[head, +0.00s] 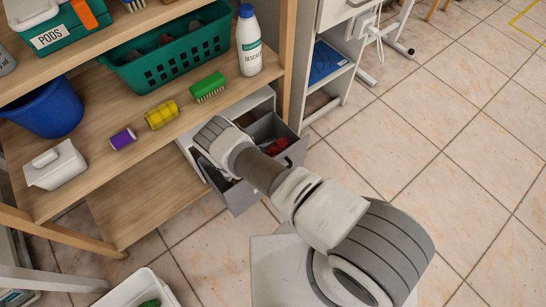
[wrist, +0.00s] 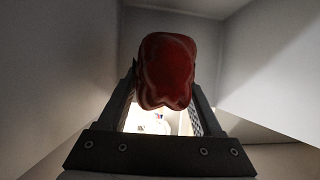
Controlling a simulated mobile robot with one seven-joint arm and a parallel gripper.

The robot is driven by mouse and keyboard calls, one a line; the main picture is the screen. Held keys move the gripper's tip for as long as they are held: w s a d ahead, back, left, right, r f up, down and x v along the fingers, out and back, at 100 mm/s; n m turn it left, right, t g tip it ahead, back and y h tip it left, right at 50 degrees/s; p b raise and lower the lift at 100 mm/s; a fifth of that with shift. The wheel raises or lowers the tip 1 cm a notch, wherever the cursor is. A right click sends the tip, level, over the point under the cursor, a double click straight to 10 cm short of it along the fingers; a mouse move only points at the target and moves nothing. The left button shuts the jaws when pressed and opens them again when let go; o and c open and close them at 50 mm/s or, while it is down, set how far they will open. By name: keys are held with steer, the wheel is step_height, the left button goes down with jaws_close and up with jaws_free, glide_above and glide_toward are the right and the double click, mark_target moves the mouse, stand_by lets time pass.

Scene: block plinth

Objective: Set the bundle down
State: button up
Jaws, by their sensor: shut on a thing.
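The red bundle (wrist: 167,70) with paler streaks is between the fingers of my gripper (wrist: 166,90) in the wrist view. My gripper is shut on it. Pale grey walls rise on both sides around them. In the head view my arm reaches down to an open grey drawer (head: 241,197) under the shelf, and my wrist hides the fingers and the held bundle. A red item (head: 284,148) shows at the right of the drawer; I cannot tell whether it is the same bundle. Whether the held bundle touches anything beneath is not visible.
Tiled floor (head: 450,150) is open to the right.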

steer(key=shift+f+b, duration=0.75)
steer(key=shift+f, duration=1)
steer(key=shift+f, duration=0.1)
steer(key=shift+f, duration=0.5)
steer(key=o, duration=1.2)
steer(key=shift+r, duration=0.5)
steer(key=p+v, duration=0.2)
steer(key=v, duration=0.5)
steer(key=shift+s+a+r, duration=0.15)
steer(key=shift+a+r, duration=0.05)
